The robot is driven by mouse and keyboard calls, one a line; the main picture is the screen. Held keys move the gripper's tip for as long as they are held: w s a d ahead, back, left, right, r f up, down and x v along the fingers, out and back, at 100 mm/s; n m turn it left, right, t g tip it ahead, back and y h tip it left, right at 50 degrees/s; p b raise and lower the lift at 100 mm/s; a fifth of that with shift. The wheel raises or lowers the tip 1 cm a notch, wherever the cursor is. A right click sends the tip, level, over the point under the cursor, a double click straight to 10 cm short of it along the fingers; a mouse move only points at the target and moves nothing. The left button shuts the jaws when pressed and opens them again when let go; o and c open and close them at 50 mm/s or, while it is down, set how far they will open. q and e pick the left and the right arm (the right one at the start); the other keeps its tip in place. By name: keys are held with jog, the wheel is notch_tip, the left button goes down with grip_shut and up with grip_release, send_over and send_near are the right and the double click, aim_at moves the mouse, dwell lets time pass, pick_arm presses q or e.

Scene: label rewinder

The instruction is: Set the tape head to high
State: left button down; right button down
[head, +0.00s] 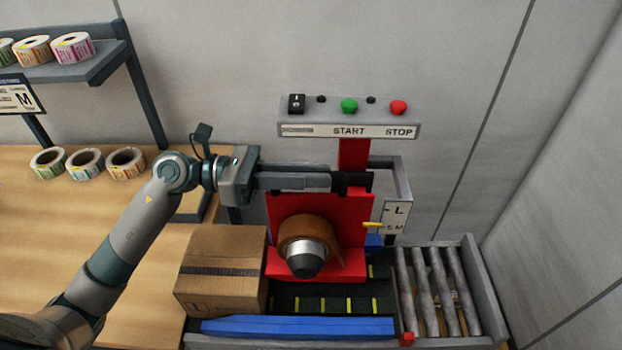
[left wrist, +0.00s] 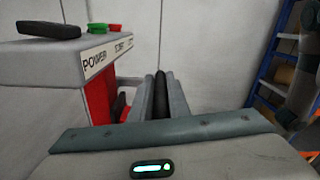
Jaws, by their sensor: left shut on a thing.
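The red tape head (head: 348,215) stands over the conveyor and carries a brown tape roll (head: 310,232) with a dark-tipped hub. Its yellow pointer (head: 373,225) is at the left edge of a white scale card (head: 396,217), below the L and about level with the lower lettering. My left gripper (head: 345,182) reaches in from the left at the top of the tape head. It is shut on a black bar, which shows between the two fingers in the left wrist view (left wrist: 161,97). The fingers hide part of the head's top edge. My right gripper is out of view.
A control panel (head: 348,131) with green and red buttons is above the head. A cardboard box (head: 222,268) stands left of the head, by a blue side rail (head: 298,327). Rollers (head: 438,290) lie to the right. Label rolls (head: 86,163) sit on the wooden table.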

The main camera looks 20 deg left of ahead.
pick_arm(q)
notch_tip(320, 180, up, 4)
jog(key=shift+r, duration=0.25)
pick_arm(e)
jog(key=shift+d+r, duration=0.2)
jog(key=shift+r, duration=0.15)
pick_arm(q)
jog(key=c, duration=1.7)
grip_release()
jog(key=shift+c, duration=0.2)
jog(key=shift+s, duration=0.1)
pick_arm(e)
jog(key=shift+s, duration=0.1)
pick_arm(q)
jog(key=shift+f, duration=0.15)
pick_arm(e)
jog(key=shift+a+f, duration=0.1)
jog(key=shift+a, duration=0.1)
